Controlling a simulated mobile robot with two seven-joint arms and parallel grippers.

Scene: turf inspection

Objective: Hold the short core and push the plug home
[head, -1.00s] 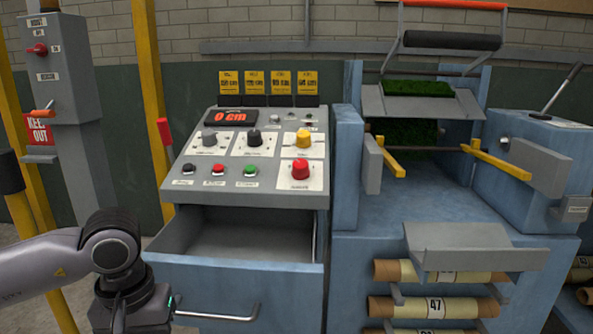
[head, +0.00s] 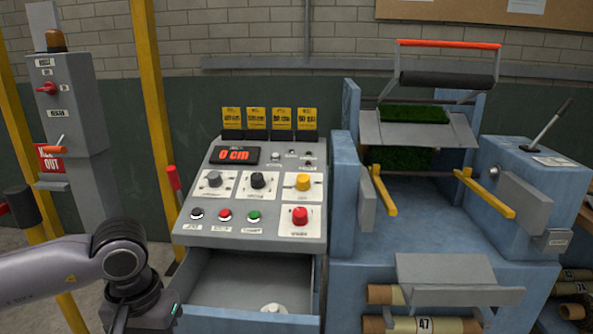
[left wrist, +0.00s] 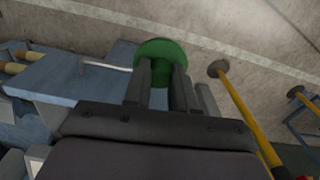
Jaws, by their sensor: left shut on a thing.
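My left gripper (left wrist: 163,88) is shut on a green plug-like piece with a wide round head (left wrist: 160,50), in the left wrist view. The head sticks out past the fingertips; the part between the fingers is mostly hidden. In the head view my left arm comes in at the lower left, beside the open drawer, and its fingers are below the frame. Cardboard cores with pale wrap lie on the rack at the bottom, one labelled 47 (head: 425,324). I cannot tell which core is the short one. My right gripper is not in view.
The open grey drawer (head: 215,277) is under the control console (head: 250,190), whose display reads 0 cm. A pale rounded thing (head: 273,308) shows at its lower edge; I cannot tell what it is. The blue machine (head: 440,230) stands at right. A yellow post (head: 153,100) rises at left.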

